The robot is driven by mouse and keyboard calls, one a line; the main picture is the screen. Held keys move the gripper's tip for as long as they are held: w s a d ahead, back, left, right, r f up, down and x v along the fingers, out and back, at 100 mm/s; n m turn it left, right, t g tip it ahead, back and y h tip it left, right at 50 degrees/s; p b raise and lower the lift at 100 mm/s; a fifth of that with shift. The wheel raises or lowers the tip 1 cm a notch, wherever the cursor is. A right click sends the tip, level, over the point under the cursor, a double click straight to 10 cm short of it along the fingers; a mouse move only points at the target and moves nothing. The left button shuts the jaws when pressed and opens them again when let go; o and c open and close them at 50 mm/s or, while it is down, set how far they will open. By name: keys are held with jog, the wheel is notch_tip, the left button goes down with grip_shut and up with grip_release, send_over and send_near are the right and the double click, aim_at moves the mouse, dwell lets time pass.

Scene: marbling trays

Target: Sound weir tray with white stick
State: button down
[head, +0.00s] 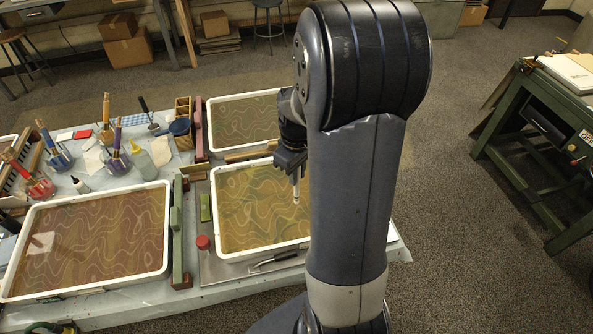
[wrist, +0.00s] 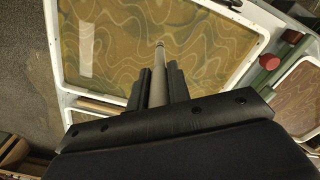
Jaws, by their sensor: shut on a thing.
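My gripper (head: 294,172) is shut on a slim pale stick, the white stick (head: 296,191), which points down. In the wrist view the white stick (wrist: 159,62) stands out between the two dark fingers of my gripper (wrist: 157,88). Its tip is over the middle right tray (head: 214,216), a white-rimmed tray of yellow-green wavy marbling. I cannot tell whether the tip touches the liquid. My arm hides the right side of this tray in the head view. I cannot tell a weir in it.
A larger brown marbled tray (head: 167,215) lies left, another tray (head: 209,118) behind. Brush pots (head: 118,164) and bottles crowd the table's back left. A green bench (head: 546,150) stands right.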

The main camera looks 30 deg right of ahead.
aim_at(297, 202)
jog(key=shift+f+b, duration=3.3)
jog(key=shift+f, duration=1.2)
jog(key=shift+f+b, duration=0.55)
jog(key=shift+f, duration=0.15)
notch_tip(297, 202, up, 13)
jog(key=p, duration=1)
jog(key=shift+r, duration=0.1)
